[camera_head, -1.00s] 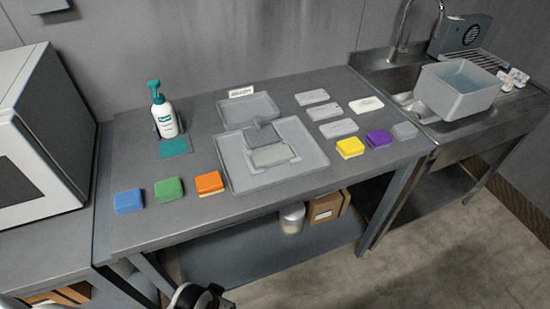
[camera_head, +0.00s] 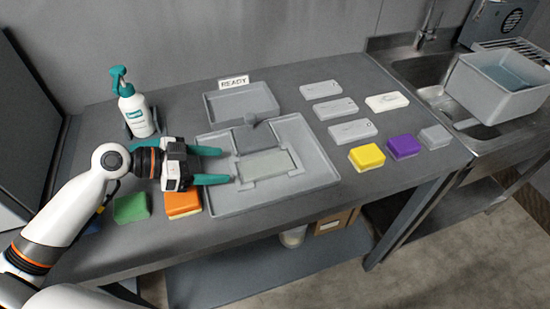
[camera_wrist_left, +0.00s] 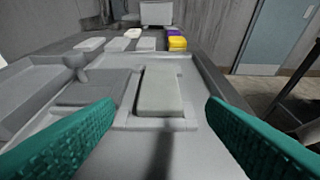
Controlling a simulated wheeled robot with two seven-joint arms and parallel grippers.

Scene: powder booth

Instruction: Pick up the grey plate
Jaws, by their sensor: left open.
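The grey plate (camera_head: 266,164) lies flat in a fixture in the large grey tray (camera_head: 225,202) at the middle of the table. In the left wrist view the plate (camera_wrist_left: 159,92) lies ahead, between the lines of the two fingers. My left gripper (camera_head: 224,165) is open, with teal fingers pointing right at the plate's near-left end. It holds nothing, and its fingers reach over the tray's left rim. In the left wrist view the gripper (camera_wrist_left: 160,104) shows a finger at each side, apart from the plate. My right gripper is not in view.
A knobbed darker grey plate or cover (camera_head: 252,136) sits just behind. A tray (camera_head: 241,103) with a READY sign stands further back. Several pale plates (camera_head: 352,130) lie right, with yellow (camera_head: 367,157) and purple (camera_head: 404,146) sponges. A spray bottle (camera_head: 137,112) stands behind my left arm.

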